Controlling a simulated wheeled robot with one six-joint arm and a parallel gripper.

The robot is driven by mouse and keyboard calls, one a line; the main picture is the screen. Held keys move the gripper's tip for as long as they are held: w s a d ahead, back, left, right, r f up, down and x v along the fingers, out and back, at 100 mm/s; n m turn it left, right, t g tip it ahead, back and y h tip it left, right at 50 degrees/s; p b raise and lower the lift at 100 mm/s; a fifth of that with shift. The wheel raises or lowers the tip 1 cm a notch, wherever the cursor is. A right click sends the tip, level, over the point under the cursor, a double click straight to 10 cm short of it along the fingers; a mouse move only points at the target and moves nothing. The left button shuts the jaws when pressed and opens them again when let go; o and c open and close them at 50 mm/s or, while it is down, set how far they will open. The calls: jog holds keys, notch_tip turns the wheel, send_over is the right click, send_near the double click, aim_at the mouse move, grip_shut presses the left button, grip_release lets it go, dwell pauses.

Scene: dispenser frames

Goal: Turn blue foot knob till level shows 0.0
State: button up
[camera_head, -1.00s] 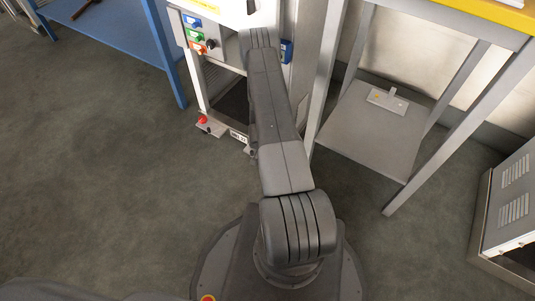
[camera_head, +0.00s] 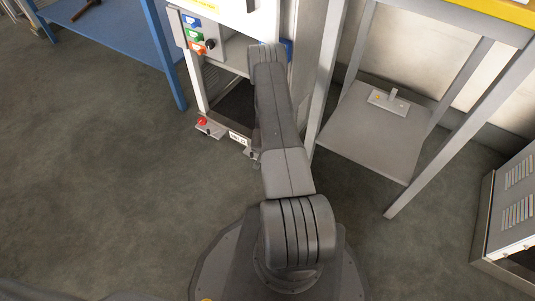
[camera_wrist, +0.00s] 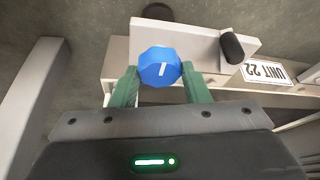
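The blue foot knob (camera_wrist: 160,67), round with a white line on its face, shows in the wrist view. The line is nearly upright, leaning slightly right at the top. My gripper (camera_wrist: 160,80) has its two green fingers on either side of the knob, tips close to its edges. I cannot tell whether they touch it. In the head view my arm hides both the gripper and the blue knob. No level readout can be made out in either view.
A red knob (camera_head: 202,121) sits on the machine's other front foot. A "UNIT 22" plate (camera_wrist: 265,71) and a dark round foot pad (camera_wrist: 158,12) are near the blue knob. A grey table's leg (camera_head: 440,135) stands to the right. The floor (camera_head: 110,190) at left is clear.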

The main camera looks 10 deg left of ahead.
jog(key=shift+m, duration=0.4)
jog(key=m, duration=0.1)
jog(key=m+h+b, duration=0.1)
jog(key=m, duration=0.1)
jog(key=shift+a+f+m+g+h, duration=0.1)
jog(key=shift+a+m+g+h, duration=0.05)
jog(key=shift+m+g+h, duration=0.15)
jog(key=shift+w+m+g+h+b, duration=0.1)
jog(key=shift+m+g+h+b, duration=0.3)
jog(key=shift+m, duration=0.65)
jog(key=shift+m+g+h+b, duration=0.15)
jog(key=shift+m+b, duration=0.35)
jog(key=shift+m, duration=0.55)
jog(key=o, duration=1)
jog(key=p+v, duration=0.5)
jog(key=v, duration=0.9)
jog(key=shift+a, duration=0.15)
